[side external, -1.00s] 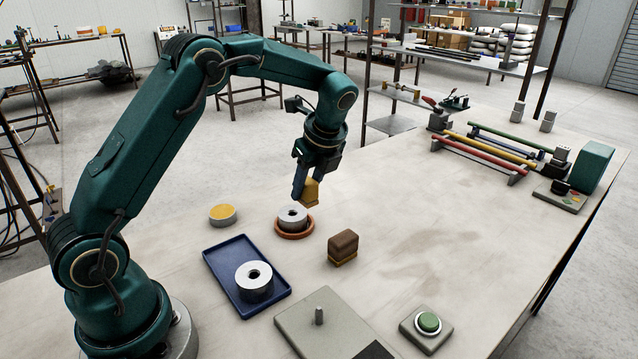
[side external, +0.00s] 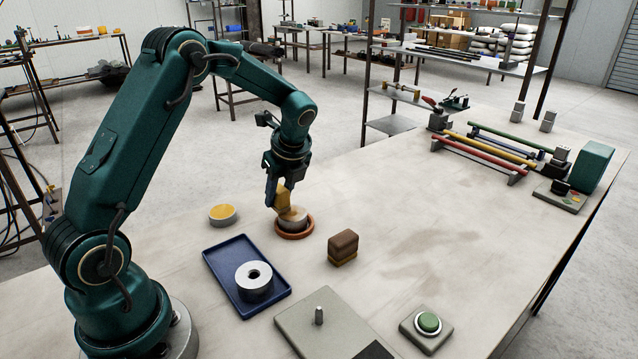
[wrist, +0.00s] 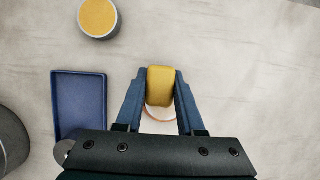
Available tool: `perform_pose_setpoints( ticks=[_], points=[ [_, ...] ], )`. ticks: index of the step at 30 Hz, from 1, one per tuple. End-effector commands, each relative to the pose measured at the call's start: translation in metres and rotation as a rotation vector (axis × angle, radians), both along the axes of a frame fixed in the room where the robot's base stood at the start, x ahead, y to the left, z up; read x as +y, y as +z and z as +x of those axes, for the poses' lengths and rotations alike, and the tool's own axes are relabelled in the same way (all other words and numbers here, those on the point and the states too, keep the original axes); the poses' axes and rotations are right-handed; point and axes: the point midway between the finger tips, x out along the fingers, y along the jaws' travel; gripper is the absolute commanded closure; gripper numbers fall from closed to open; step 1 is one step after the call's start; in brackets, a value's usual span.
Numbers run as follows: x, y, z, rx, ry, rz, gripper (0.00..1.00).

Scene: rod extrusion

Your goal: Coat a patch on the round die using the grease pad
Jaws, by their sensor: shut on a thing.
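My gripper (side external: 279,197) is shut on the yellow grease pad (side external: 284,201). The pad also shows between the blue fingers in the wrist view (wrist: 160,86). A round grey die (side external: 295,222) sits in a shallow orange-brown ring (side external: 295,235), under and just right of the pad. The pad is at the die's top, and touching looks likely, but I cannot be certain. The die's visible top looks tan-yellow, while its side is grey. In the wrist view the pad and my gripper hide most of the die.
A second grey die (side external: 254,284) stands in a blue tray (side external: 219,259). A round tin with a yellow top (side external: 222,214) is to the left. A brown block (side external: 343,244), a grey plate with a peg (side external: 300,335) and a green button (side external: 429,322) stand nearer the front.

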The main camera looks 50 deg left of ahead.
Motion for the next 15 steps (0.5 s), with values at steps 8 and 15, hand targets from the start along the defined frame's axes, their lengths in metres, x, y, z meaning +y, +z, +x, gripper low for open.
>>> perform_pose_setpoints(
  ticks=[8,15],
  points=[
    [-0.018,0.000,0.010,0.000,-0.003,-0.001,1.00],
    [-0.037,0.000,0.021,0.000,-0.003,0.000,1.00]
  ],
)
